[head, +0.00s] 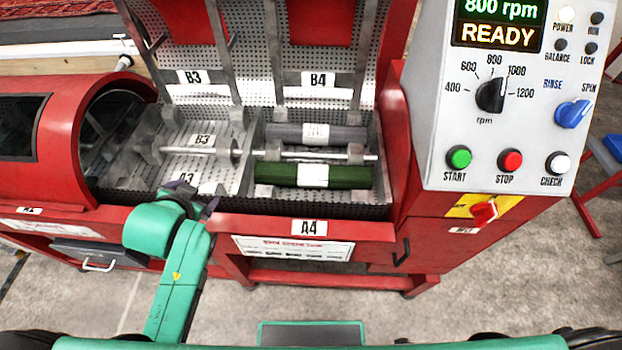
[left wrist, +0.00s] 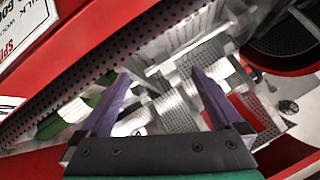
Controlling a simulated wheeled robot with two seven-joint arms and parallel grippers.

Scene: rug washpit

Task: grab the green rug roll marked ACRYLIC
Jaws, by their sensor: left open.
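The green rug roll (head: 345,177) lies lengthwise in the front right compartment, behind the A4 plate, with a white label around its middle. The label text is too small to read. In the left wrist view the roll (left wrist: 50,126) shows at the left, partly hidden by a finger. My left gripper (head: 197,193) is open and empty, over the front edge of the A3 compartment, left of the roll and apart from it. Its two purple fingers (left wrist: 160,75) stand wide apart in the left wrist view. My right gripper is not in view.
A grey roll (head: 350,133) with a white label lies behind the green one, with a metal shaft (head: 338,155) between them. Perforated dividers part the compartments. The white control panel (head: 440,120) stands at the right, reading 800 rpm READY.

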